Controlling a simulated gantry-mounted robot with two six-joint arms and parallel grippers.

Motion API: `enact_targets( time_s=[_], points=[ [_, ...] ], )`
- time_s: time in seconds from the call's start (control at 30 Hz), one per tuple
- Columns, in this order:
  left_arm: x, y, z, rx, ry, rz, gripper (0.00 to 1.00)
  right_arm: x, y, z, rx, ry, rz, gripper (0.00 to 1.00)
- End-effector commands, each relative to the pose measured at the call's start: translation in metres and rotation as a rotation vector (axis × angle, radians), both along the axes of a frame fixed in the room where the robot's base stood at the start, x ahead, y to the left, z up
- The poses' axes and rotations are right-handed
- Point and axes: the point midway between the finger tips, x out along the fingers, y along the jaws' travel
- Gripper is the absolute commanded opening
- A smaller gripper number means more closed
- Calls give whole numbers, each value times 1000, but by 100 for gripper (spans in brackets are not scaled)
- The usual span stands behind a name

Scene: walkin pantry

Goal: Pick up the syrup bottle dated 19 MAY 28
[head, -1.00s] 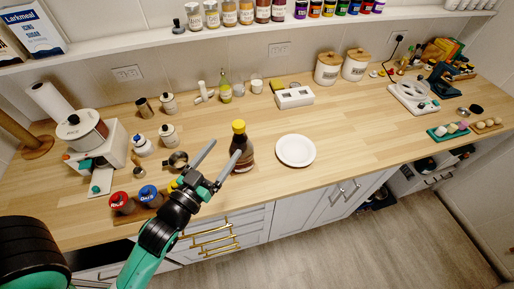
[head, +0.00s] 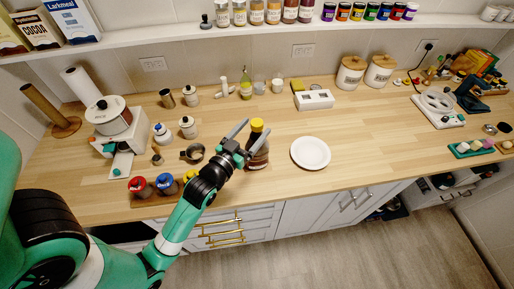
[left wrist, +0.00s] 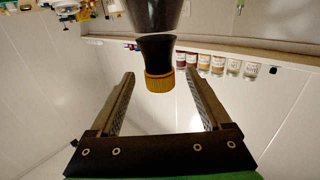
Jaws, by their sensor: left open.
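A dark brown bottle with a yellow cap (head: 259,155) stands upright on the wooden counter, left of the white plate. No date on it can be read. My left gripper (head: 247,134) is open, with its fingers at the bottle's upper part, partly hiding it. In the left wrist view the bottle's dark neck and yellow cap (left wrist: 159,82) appear upside down, in line with the gap between the open fingers (left wrist: 160,98). I cannot tell how deep the bottle is between them. My right gripper is not in view.
A white plate (head: 310,153) lies right of the bottle. Small red-topped (head: 139,186) and blue-topped (head: 166,183) containers stand near the front edge, left of my arm.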

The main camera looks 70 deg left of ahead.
Motion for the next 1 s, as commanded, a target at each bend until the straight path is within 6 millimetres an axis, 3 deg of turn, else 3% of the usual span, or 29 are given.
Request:
enact_targets(
  time_s=[0.13, 0.37, 0.8, 0.83, 1.0],
  points=[
    [17, 11, 2, 0, -1, 0, 82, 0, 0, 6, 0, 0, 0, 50],
    [18, 12, 0, -1, -1, -1, 82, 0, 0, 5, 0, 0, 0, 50],
    [18, 12, 0, -1, -1, -1, 4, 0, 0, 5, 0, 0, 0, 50],
    [18, 12, 0, -1, -1, -1, 0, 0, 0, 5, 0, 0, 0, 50],
    [18, 12, 0, -1, -1, -1, 0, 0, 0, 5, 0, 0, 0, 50]
  ],
)
